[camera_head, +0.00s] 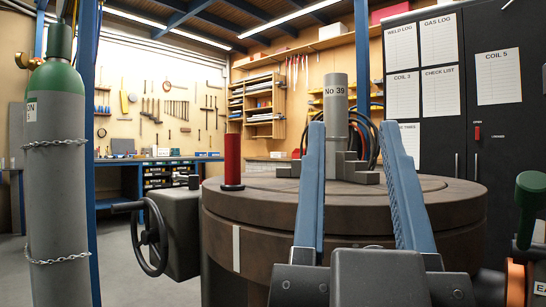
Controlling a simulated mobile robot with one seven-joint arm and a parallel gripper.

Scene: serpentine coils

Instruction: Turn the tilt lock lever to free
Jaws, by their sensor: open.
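My gripper (352,130) is in the lower middle, its two long blue-grey fingers pointing away from me and wide apart. Nothing is between them that I can see them touching. Beyond them is a round brown positioner table (250,203) with a grey housing (186,225) on its left side. A black handwheel (150,237) sits on that housing. No part is labelled as the tilt lock lever, and I cannot tell which part it is. The fingers and wrist cover part of the table's front and right.
A grey cylinder marked No 39 (335,105) stands on the table among grey blocks. A red cylinder (232,160) stands at its left edge. A chained gas bottle (55,190) is at left, a black cabinet (490,130) at right, and a green-topped handle (530,200) at far right.

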